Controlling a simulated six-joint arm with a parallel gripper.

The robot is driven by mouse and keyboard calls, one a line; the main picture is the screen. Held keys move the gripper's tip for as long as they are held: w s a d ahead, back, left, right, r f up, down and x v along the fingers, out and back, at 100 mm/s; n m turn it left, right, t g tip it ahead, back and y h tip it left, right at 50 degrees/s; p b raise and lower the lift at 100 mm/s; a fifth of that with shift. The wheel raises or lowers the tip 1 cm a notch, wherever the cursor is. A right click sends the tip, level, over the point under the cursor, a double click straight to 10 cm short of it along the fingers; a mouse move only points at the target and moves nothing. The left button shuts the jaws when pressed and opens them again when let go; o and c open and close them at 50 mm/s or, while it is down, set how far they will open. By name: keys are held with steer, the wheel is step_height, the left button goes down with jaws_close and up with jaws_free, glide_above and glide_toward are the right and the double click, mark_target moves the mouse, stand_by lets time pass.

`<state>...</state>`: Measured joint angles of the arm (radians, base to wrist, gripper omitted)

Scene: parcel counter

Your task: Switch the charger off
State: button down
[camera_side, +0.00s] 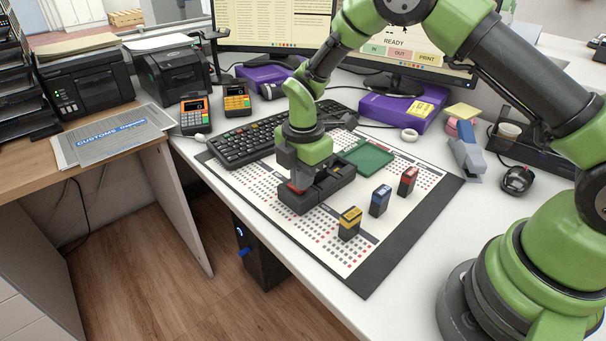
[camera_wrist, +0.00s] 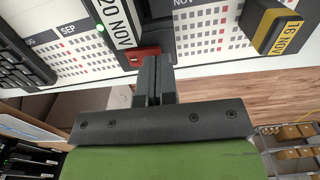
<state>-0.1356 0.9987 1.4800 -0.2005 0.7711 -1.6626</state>
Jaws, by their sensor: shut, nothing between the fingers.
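The charger (camera_side: 333,188) is a black block on the calendar mat in the side view, under my gripper. In the wrist view, the charger (camera_wrist: 131,42) shows at the top with a lit green light (camera_wrist: 99,27) and a "20 NOV" label. A red switch (camera_wrist: 142,52) sits on its near end; in the side view a bit of red shows under the fingers. My gripper (camera_side: 296,183) points down at that end. In the wrist view, my gripper (camera_wrist: 154,62) is shut and empty, with the fingertips right at the switch. I cannot tell whether they touch it.
A yellow block (camera_side: 349,223), a blue block (camera_side: 380,199) and a red block (camera_side: 408,181) stand on the mat (camera_side: 375,265) to the right. A green tray (camera_side: 367,157) lies behind the charger. A keyboard (camera_side: 245,143) runs along the mat's back left.

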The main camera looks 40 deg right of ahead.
steer(key=shift+f, duration=0.55)
stand_by(0.4)
steer(key=shift+w+r, duration=0.15)
steer(key=shift+r, duration=1.95)
stand_by(0.5)
steer(key=shift+r, duration=2.05)
stand_by(1.0)
steer(key=s+d+r+m+t+y, duration=0.1)
steer(key=s+r+m+t, duration=0.1)
steer(key=s+r+m, duration=0.45)
steer(key=s+d+r+m+t, duration=0.1)
steer(key=s+r+m, duration=0.25)
steer(key=r, duration=0.55)
steer(key=s+r+m+t+y, duration=0.1)
steer(key=s+m+t, duration=0.3)
steer(key=s+m, duration=0.8)
steer(key=shift+v, duration=0.95)
